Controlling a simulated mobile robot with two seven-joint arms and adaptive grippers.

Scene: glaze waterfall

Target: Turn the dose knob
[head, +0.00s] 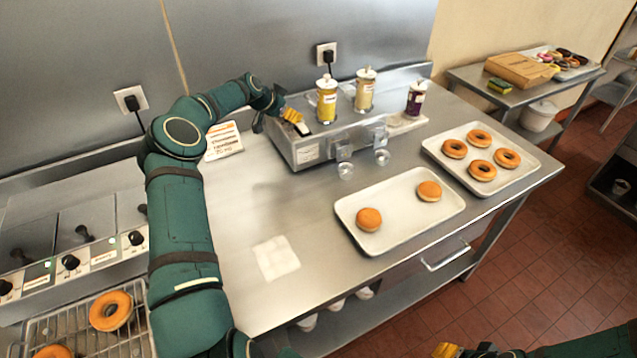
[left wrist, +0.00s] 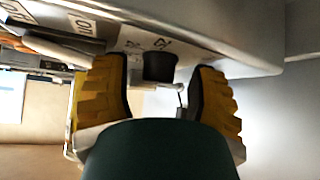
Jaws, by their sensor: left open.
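The dose knob (left wrist: 160,67) is a small black knob on the grey face of the metal dispenser. In the left wrist view it shows between my left gripper's two yellow fingers (left wrist: 162,95), with gaps on both sides. In the head view my left gripper (head: 292,118) is at the left end of the dispenser (head: 312,150); the knob is hidden there. The left gripper is open and holds nothing. Part of my right gripper (head: 452,350) shows at the bottom edge of the head view; its jaw opening cannot be made out.
A tray (head: 385,240) with two doughnuts and a tray (head: 470,195) with several rings lie right. The left-middle counter is mostly clear.

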